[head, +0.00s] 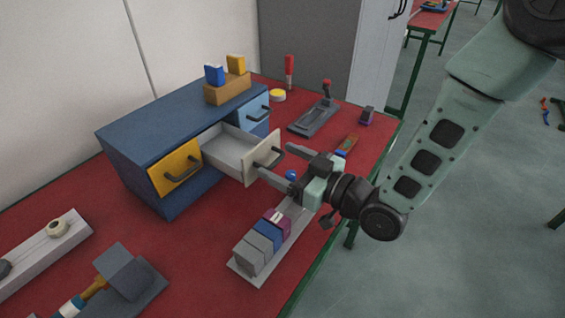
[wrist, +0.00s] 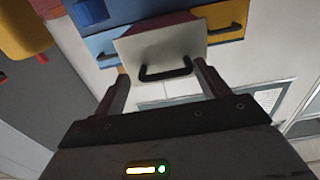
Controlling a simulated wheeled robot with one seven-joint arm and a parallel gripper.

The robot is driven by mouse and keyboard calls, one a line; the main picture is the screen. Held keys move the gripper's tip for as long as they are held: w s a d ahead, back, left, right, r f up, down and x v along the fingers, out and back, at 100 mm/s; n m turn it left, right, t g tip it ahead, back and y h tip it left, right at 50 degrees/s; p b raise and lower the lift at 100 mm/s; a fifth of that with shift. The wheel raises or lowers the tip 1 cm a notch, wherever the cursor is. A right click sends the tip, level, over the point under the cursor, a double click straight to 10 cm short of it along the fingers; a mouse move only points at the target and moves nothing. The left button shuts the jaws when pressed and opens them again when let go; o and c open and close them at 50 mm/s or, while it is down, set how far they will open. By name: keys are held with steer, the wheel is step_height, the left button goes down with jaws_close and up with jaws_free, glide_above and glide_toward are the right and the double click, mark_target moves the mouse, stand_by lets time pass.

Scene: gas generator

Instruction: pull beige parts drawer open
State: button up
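The beige parts drawer (head: 238,153) stands pulled well out of the blue cabinet (head: 140,135), and its inside looks empty. Its front with a dark bar handle (head: 268,158) faces my gripper. The beige front (wrist: 165,42) and the handle (wrist: 166,74) also show in the wrist view. My gripper (head: 274,159) is open, with one finger toward each end of the handle. In the wrist view the fingers (wrist: 160,76) stand apart on both sides of the handle, with gaps to it, and nothing is held between them.
The yellow drawer (head: 175,168) and light-blue drawer (head: 252,110) flank the beige one and look closed. A rail of grey, blue and purple blocks (head: 262,240) lies below my gripper on the red table (head: 190,260). A wooden block (head: 228,90) sits on the cabinet.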

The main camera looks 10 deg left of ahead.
steer(key=shift+s+a, duration=0.1)
steer(key=shift+s, duration=0.05)
steer(key=p+v, duration=0.4)
steer(key=v, duration=1.3)
steer(key=shift+d, duration=0.25)
